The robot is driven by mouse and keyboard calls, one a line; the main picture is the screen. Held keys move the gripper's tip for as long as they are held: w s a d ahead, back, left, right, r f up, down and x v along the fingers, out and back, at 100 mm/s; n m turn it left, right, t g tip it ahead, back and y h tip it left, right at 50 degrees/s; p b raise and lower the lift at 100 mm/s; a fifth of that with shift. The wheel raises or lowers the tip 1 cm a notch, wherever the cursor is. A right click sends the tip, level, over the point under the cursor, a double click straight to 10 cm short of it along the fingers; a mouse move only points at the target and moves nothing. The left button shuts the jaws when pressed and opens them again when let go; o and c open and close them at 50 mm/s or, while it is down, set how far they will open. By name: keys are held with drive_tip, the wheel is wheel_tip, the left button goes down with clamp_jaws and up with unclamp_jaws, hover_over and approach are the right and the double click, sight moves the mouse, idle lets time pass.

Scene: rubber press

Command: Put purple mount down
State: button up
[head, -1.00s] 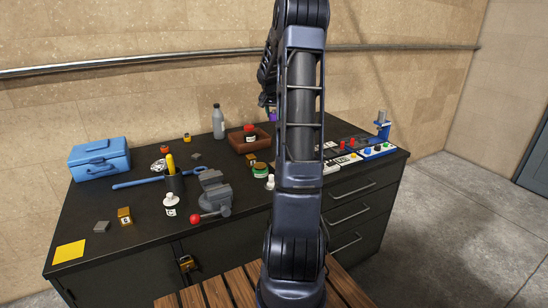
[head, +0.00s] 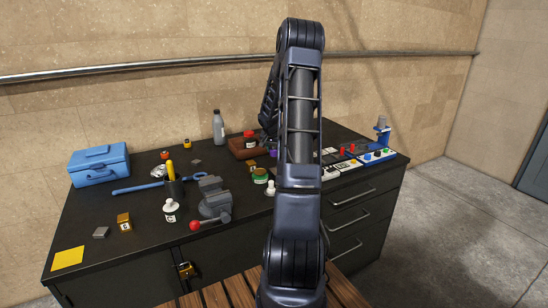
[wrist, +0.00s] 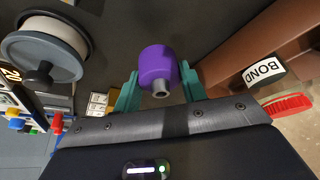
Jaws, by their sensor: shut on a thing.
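The purple mount (wrist: 158,62) is a short purple cylinder with a grey metal stub, between the teal fingers of my gripper (wrist: 160,82) in the wrist view. My gripper is shut on it. In the head view a small part of the purple mount (head: 273,153) shows left of my arm, low over the black worktop (head: 235,175), just right of the brown tray. My arm hides most of the gripper there. I cannot tell whether the mount touches the worktop.
The brown tray (head: 236,153) holds a red-capped BOND bottle (wrist: 264,71), close on the wrist view's right. A grey spool (wrist: 42,52) and switch panels (head: 345,160) lie on the other side. A green jar (head: 261,176) and vise (head: 213,200) stand nearer the front.

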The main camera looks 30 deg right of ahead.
sight(274, 156)
drive_tip(key=shift+f, duration=1.95)
drive_tip(key=shift+f, duration=0.1)
drive_tip(key=o, duration=1.1)
drive_tip(key=shift+c, duration=0.2)
